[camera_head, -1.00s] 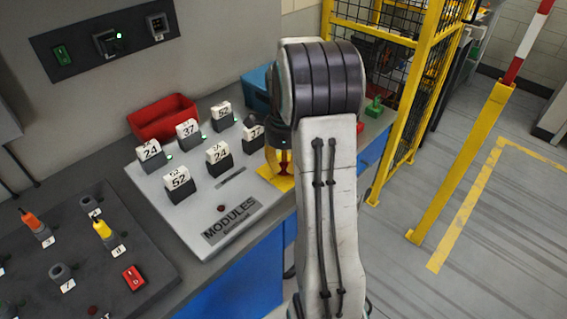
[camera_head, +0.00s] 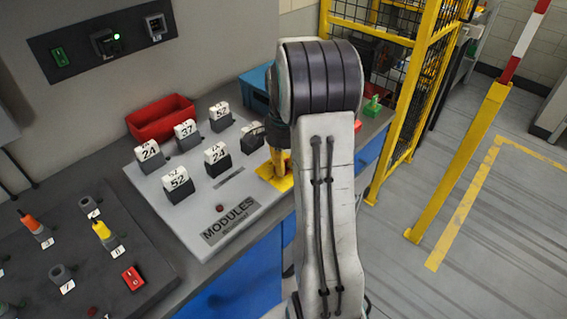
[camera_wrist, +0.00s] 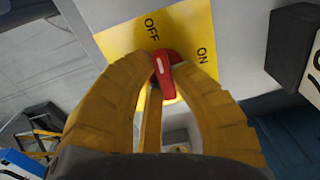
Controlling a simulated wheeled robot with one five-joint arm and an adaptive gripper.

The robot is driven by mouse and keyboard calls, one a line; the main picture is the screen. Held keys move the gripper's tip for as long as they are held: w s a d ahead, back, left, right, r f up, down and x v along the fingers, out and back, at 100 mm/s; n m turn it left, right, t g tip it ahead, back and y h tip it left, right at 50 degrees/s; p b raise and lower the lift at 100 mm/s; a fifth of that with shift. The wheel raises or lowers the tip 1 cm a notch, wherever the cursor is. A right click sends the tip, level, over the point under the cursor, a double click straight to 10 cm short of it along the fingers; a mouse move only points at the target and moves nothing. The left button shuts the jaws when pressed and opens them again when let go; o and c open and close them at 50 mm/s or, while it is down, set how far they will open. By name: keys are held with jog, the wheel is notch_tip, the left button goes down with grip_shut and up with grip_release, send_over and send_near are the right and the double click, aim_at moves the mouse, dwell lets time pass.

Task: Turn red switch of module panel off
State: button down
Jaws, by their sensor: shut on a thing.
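The module panel (camera_head: 150,190) is a light grey slanted board marked MODULES. Its red switch (camera_wrist: 163,72) sits on a yellow plate (camera_wrist: 115,42) lettered OFF and ON. In the wrist view the switch's white mark points up towards OFF, and ON is to its right. My gripper (camera_wrist: 161,68) has its yellow fingers closed around the red handle. In the head view my gripper (camera_head: 280,162) is over the yellow plate at the panel's right edge, and it hides the switch there.
Several numbered modules (camera_head: 217,158) stand on the panel left of my gripper. A red bin (camera_head: 160,118) and a blue bin (camera_head: 256,88) are behind it. A dark board with plugs (camera_head: 100,275) lies at front left. A yellow fence (camera_head: 398,130) stands to the right.

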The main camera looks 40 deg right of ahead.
jog(key=shift+f+n, duration=0.1)
jog(key=shift+n, duration=0.3)
jog(key=c, duration=1.1)
grip_release()
jog(key=shift+o, duration=0.2)
jog(key=shift+r, duration=0.2)
notch_tip(320, 180, up, 12)
jog(key=shift+f, duration=0.15)
